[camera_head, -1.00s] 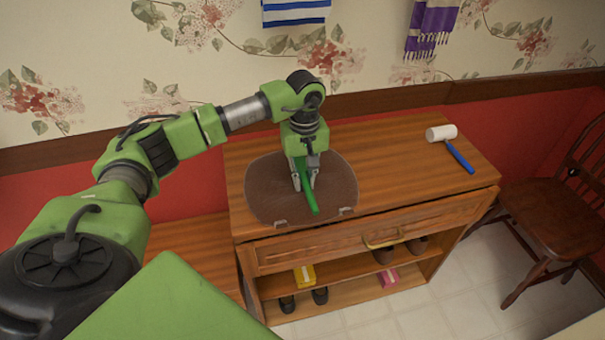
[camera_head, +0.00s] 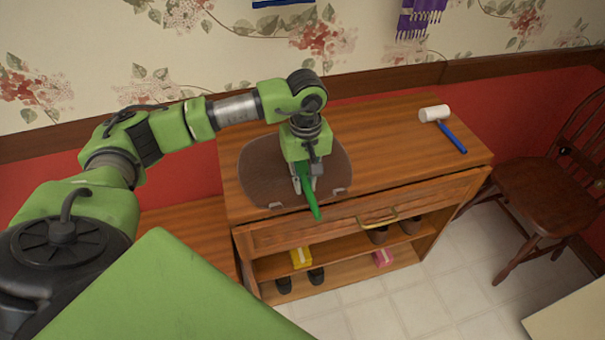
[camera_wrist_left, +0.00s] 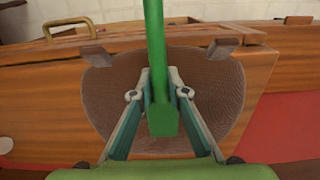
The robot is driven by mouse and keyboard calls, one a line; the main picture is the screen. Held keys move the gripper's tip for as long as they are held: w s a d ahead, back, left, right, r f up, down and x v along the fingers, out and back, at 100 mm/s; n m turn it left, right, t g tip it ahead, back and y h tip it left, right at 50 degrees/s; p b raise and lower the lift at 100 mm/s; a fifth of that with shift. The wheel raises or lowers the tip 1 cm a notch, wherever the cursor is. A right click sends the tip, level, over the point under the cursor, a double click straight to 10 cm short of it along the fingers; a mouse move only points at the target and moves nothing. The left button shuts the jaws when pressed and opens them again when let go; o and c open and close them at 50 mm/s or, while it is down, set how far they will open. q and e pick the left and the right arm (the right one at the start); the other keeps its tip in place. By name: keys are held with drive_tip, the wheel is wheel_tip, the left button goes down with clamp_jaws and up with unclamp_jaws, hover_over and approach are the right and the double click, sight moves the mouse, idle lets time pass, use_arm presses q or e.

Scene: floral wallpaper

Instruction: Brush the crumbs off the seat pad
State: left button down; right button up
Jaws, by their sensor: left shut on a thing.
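The brown seat pad (camera_head: 261,172) lies on the wooden cabinet top, with two small tabs at its front edge. It also fills the middle of the left wrist view (camera_wrist_left: 105,97). My left gripper (camera_head: 304,186) points down over the pad's front right part. It is shut on a green brush (camera_head: 312,203), whose long green part reaches out past the pad's front edge. In the left wrist view the green brush (camera_wrist_left: 155,50) runs between the two fingers (camera_wrist_left: 160,95). I cannot make out bristles or crumbs. My right gripper is not in view.
A mallet with white head and blue handle (camera_head: 444,125) lies at the right of the cabinet top (camera_head: 385,150). Below are a drawer with a brass handle (camera_head: 376,219) and a shelf with shoes and small boxes. A wooden chair (camera_head: 540,195) stands at the right.

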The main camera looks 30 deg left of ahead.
use_arm(q)
drive_tip(key=shift+s+d+f, duration=0.15)
drive_tip(key=shift+s+d, duration=0.35)
drive_tip(key=shift+w+r+p, duration=0.1)
drive_tip(key=shift+r+p, duration=1.25)
drive_tip(key=shift+r, duration=1.7)
drive_tip(key=shift+r, duration=0.1)
drive_tip(key=shift+r+p, duration=0.6)
drive_tip(key=shift+r, duration=0.85)
drive_tip(key=shift+f, duration=0.2)
wheel_tip(320, 180, down, 6)
drive_tip(key=b, duration=0.6)
